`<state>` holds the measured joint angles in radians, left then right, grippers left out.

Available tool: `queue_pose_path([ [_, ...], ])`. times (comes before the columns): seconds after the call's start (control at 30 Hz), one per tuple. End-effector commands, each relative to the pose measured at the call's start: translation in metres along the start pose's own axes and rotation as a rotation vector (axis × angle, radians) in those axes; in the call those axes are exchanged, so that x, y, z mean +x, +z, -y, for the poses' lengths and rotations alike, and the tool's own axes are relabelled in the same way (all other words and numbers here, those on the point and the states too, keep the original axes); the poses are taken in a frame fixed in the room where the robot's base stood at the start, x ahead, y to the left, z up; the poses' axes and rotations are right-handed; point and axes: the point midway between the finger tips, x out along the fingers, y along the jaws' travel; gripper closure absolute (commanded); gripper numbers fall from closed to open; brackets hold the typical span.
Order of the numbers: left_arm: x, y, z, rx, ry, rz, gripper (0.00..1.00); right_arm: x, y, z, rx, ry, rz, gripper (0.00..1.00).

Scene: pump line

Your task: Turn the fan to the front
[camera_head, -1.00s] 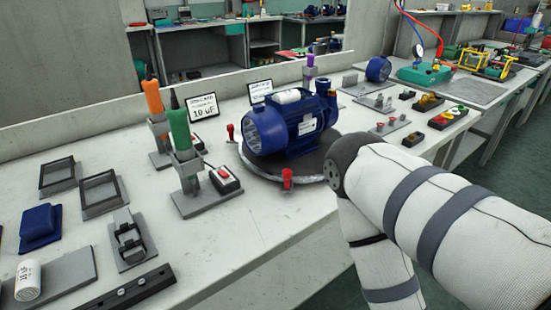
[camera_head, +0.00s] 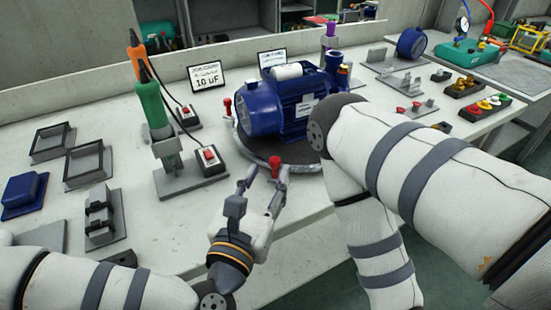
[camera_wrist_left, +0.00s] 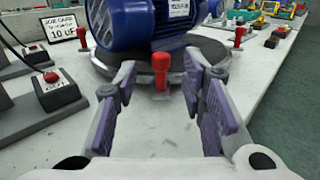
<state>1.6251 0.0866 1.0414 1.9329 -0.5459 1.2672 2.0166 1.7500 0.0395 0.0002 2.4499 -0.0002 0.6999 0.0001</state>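The blue motor-pump (camera_head: 290,108) sits on a round grey turntable (camera_head: 258,154) with red knobs on its rim. One red knob (camera_head: 276,166) stands at the near edge, and another red knob (camera_head: 228,106) is at the left. My left gripper (camera_head: 263,180) is open at the near knob. In the left wrist view the same red knob (camera_wrist_left: 161,66) stands between and slightly beyond the open fingers (camera_wrist_left: 160,90), with clear space on both sides. The motor (camera_wrist_left: 140,20) shows above it. My right arm crosses the right side of the head view; its gripper is hidden.
A green screwdriver (camera_head: 152,104) in a stand and a red push button (camera_head: 210,155) are left of the turntable. A "10 uF" card (camera_head: 207,78) stands behind. Empty frames (camera_head: 87,163) lie at the left. Bare table lies in front of the turntable.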

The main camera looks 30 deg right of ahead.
Motion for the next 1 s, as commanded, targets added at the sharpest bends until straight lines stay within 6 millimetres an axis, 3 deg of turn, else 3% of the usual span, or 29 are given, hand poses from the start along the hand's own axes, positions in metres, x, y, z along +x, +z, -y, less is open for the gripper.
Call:
queue_pose_path([
  [0.1,0.026,0.001,0.0,0.003,0.0,0.003,0.63,-0.002,-0.001,0.0,0.0,0.0,-0.005,0.72],
  [0.23,0.045,0.0,0.0,0.002,-0.001,0.0,0.63,-0.002,-0.001,0.0,0.0,0.0,-0.004,0.72],
  [0.57,0.052,-0.001,0.0,0.0,-0.001,-0.002,0.63,-0.001,-0.001,0.0,0.0,0.0,-0.004,0.72],
  [0.73,0.052,-0.001,0.0,0.001,-0.001,-0.002,0.99,-0.001,-0.001,0.0,0.0,0.0,-0.004,0.72],
  [1.0,0.052,-0.001,0.0,0.0,0.0,-0.002,1.0,-0.001,-0.001,0.0,0.0,0.0,-0.003,0.72],
])
